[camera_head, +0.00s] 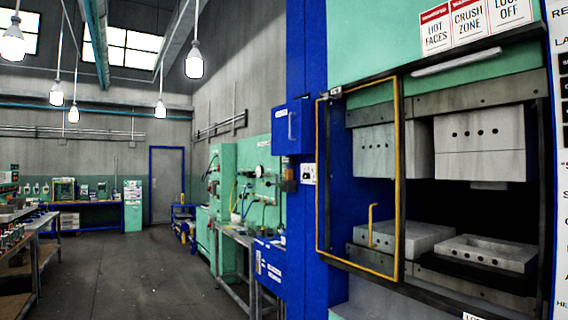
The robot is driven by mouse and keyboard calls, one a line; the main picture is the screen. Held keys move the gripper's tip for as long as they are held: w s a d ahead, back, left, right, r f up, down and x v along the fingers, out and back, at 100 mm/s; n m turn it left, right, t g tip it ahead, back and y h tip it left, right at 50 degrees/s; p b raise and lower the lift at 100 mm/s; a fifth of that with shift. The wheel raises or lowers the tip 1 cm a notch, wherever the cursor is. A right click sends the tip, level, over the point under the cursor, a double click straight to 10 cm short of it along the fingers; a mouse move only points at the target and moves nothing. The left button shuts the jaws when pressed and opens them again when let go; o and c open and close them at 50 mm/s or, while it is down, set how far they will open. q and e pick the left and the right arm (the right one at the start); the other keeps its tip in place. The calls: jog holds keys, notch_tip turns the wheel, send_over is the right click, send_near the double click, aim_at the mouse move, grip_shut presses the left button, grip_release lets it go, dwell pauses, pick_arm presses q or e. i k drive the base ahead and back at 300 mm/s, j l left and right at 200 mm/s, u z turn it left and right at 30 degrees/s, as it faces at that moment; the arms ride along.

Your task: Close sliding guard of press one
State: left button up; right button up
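The press (467,68) stands at the right, with a green front and a blue column on its left side. Its sliding guard (399,180) is a yellow-framed, see-through panel. The guard sits at the left, over part of the blue column and the left edge of the opening. A bent yellow handle (371,228) shows within the guard frame. The right part of the opening is uncovered, with pale upper blocks (480,140) and lower blocks (485,252) visible inside. No number for this press is readable. Neither of my grippers is in view.
Warning signs (467,25) hang above the opening, and a text board (560,150) stands at the right edge. A blue cabinet (293,128) and a metal-legged bench (238,238) are left of the press. The floor aisle (140,275) is clear.

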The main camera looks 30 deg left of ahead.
aim_at(396, 279)
jog(key=u, duration=0.45)
jog(key=i+j, duration=0.25)
jog(key=i, duration=0.2)
jog(key=i+j+z, duration=0.1)
jog(key=i+j, duration=0.15)
jog(key=i, duration=0.25)
jog(key=i+j+z, duration=0.1)
jog(key=i+j, duration=0.2)
jog(key=i, duration=0.15)
